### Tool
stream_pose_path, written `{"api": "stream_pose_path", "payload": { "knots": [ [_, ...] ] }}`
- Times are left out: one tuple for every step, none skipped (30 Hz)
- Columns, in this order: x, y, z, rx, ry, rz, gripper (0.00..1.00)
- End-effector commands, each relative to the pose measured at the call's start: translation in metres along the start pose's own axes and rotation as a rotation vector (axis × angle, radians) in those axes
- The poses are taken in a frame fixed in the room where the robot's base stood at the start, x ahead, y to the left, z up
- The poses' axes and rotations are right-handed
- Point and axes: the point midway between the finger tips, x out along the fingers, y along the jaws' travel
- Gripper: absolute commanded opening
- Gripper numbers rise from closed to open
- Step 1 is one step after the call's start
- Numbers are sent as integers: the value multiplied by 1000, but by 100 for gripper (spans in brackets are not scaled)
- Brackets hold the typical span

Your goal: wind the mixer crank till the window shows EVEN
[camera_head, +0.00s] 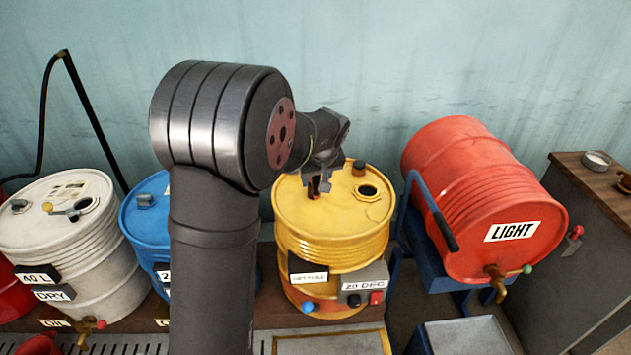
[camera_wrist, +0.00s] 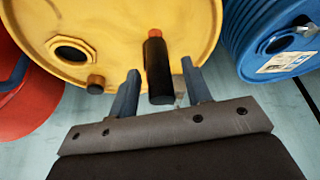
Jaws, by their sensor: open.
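The yellow drum (camera_head: 345,225) stands in the middle, with a small dark-framed window plate (camera_head: 308,277) on its front; its writing is too small to read surely. My gripper (camera_wrist: 160,84) is open, with one finger on each side of the handle and visible gaps. In the head view my gripper (camera_head: 318,186) is over the drum top, and my arm hides part of the crank.
A blue drum (camera_head: 146,222) and a white drum (camera_head: 75,235) stand to the left. A red drum labelled LIGHT (camera_head: 470,190) lies on a blue cradle to the right. The yellow drum top also carries an open bung hole (camera_head: 368,191) and a brown plug (camera_head: 359,167).

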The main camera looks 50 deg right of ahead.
Motion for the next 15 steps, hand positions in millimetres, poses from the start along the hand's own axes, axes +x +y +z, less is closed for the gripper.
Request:
{"api": "stream_pose_path", "payload": {
  "knots": [
    [7,0,0,0,-1,-1,45],
    [10,0,0,0,-1,-1,45],
    [13,0,0,-1,-1,-1,45],
    [15,0,0,-1,-1,-1,45],
    [17,0,0,0,-1,-1,45],
    [18,0,0,0,0,0,45],
    [19,0,0,0,0,0,45],
    [20,0,0,-1,0,0,45],
    [20,0,0,0,0,0,45],
    [20,0,0,0,1,0,45],
    [20,0,0,-1,1,0,45],
    [20,0,0,0,1,0,45],
    [20,0,0,0,1,0,45],
    [20,0,0,0,1,0,45],
    [20,0,0,0,1,0,45]
  ]
}}
